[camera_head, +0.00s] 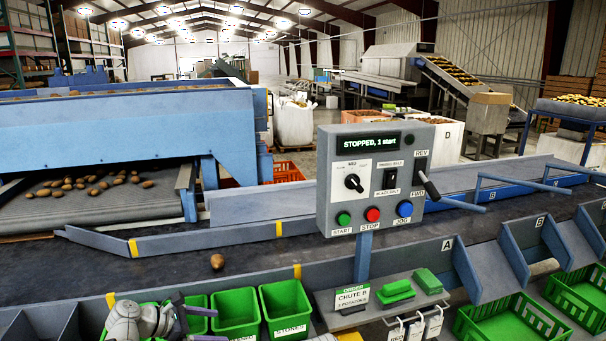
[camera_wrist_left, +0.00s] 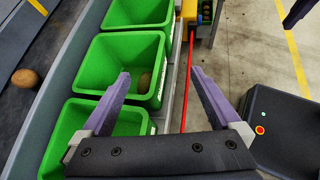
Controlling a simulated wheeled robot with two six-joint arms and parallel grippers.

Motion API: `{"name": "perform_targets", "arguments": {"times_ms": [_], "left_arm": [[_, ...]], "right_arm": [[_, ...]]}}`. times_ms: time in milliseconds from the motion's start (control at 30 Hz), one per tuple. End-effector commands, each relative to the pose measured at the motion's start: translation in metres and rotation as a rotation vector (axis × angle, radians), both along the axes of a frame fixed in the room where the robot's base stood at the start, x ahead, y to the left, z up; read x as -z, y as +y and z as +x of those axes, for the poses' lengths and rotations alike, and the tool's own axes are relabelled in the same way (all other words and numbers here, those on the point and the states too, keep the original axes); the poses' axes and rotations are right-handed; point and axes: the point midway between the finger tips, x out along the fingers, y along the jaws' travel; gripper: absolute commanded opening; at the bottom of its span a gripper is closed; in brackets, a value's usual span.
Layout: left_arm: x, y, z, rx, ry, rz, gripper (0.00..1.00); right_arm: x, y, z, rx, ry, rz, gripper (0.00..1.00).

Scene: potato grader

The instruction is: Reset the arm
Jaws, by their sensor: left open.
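My left gripper (camera_head: 196,306) is at the bottom left of the head view, over the row of green bins. In the left wrist view my left gripper (camera_wrist_left: 160,76) has its two purple fingers spread wide with nothing between them. Under them is a green bin (camera_wrist_left: 98,62) with a potato (camera_wrist_left: 145,82) inside.
The control panel (camera_head: 335,190) reads "STOPPED, 1 start". A lone potato (camera_head: 217,261) lies on the dark belt (camera_head: 165,270). A label holder (camera_head: 352,296) reads "CHUTE B". A green crate (camera_head: 510,320) stands right. A dark box (camera_wrist_left: 285,130) with a red button is beside the gripper.

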Motion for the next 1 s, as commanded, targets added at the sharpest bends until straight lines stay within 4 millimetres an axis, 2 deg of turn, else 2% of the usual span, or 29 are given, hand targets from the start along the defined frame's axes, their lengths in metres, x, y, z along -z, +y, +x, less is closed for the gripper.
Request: {"name": "perform_targets", "arguments": {"times_ms": [267, 467, 600, 700, 900, 1000], "left_arm": [[0.016, -0.048, -0.021, 0.244, -0.068, 0.2, 0.97], [0.033, -0.093, -0.05, 0.557, -0.157, 0.416, 0.97], [0.046, -0.133, -0.089, 0.951, -0.27, 0.634, 0.97], [0.053, -0.153, -0.118, 1.282, -0.361, 0.782, 0.97], [0.053, -0.17, -0.158, 1.842, -0.496, 0.968, 0.97], [0.05, -0.172, -0.168, 2.026, -0.533, 1.012, 0.97]], "right_arm": [[-0.008, 0.0, 0.0, 0.0, 0.0, 0.0, 0.0], [-0.017, 0.0, 0.0, 0.0, 0.0, 0.0, 0.0], [-0.027, 0.0, 0.0, 0.0, 0.0, 0.0, 0.0], [-0.034, 0.0, 0.0, 0.0, 0.0, 0.0, 0.0], [-0.044, 0.0, 0.0, 0.0, 0.0, 0.0, 0.0], [-0.047, 0.0, 0.0, 0.0, 0.0, 0.0, 0.0]]}}
